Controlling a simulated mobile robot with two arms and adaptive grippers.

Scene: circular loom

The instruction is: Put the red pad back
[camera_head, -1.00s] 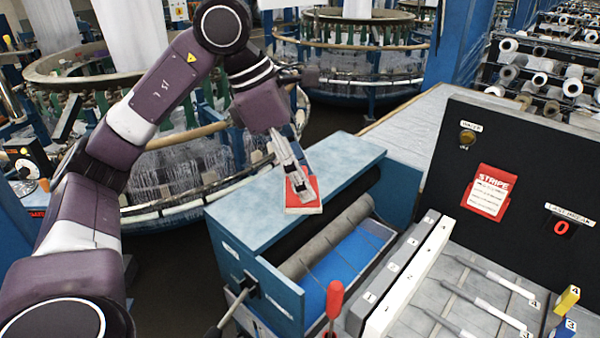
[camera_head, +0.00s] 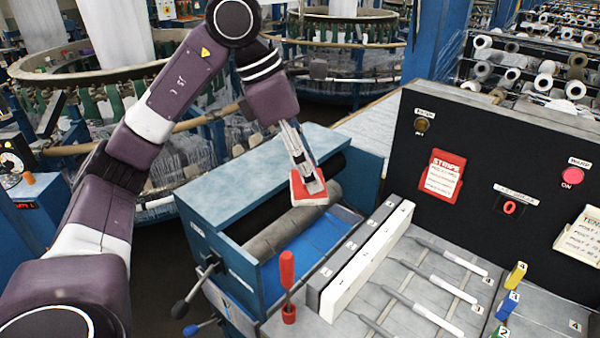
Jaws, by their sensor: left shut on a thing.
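The red pad (camera_head: 309,197) has a red top and a pale underside edge. My left gripper (camera_head: 309,184) is shut on it, pointing down. In the picture the pad overlaps the grey roller (camera_head: 291,230) at the front of the blue box (camera_head: 262,168); whether it touches the roller I cannot tell. The flat top of the blue box is bare. My right gripper is not in view.
A red-handled tool (camera_head: 287,270) stands upright at the front. A white numbered bar (camera_head: 368,262), several pale tools and coloured blocks (camera_head: 515,275) lie to the right. A black panel (camera_head: 480,165) rises behind them. Round looms stand behind the box.

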